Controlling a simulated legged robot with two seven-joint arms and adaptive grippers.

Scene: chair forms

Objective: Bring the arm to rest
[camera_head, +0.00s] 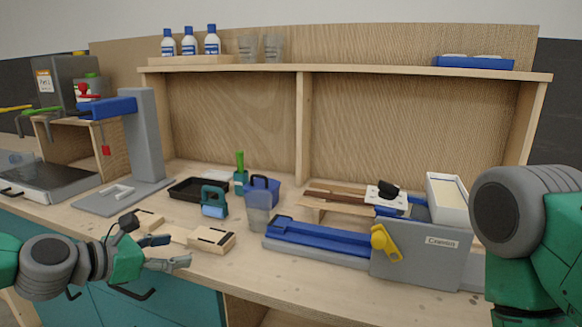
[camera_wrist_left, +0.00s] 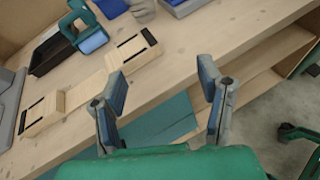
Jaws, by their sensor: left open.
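My left gripper (camera_head: 160,245) reaches in from the left in the head view, at the front edge of the workbench. It also shows in the left wrist view (camera_wrist_left: 165,88), with its two fingers spread apart and nothing between them. Behind the gap are the bench edge and the teal cabinet front. A wooden block with a dark slot (camera_head: 212,239) lies on the bench just right of the gripper; another block (camera_head: 148,221) lies behind it. My right arm fills the right edge of the head view; its gripper is out of view.
A blue and grey machine with a yellow handle (camera_head: 385,243) stands at the bench's right front. A black tray (camera_head: 190,188), a teal-handled tool (camera_head: 214,200) and a blue container (camera_head: 260,200) stand mid-bench. A grey press-like stand (camera_head: 142,140) is at left. Floor shows beyond the bench edge.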

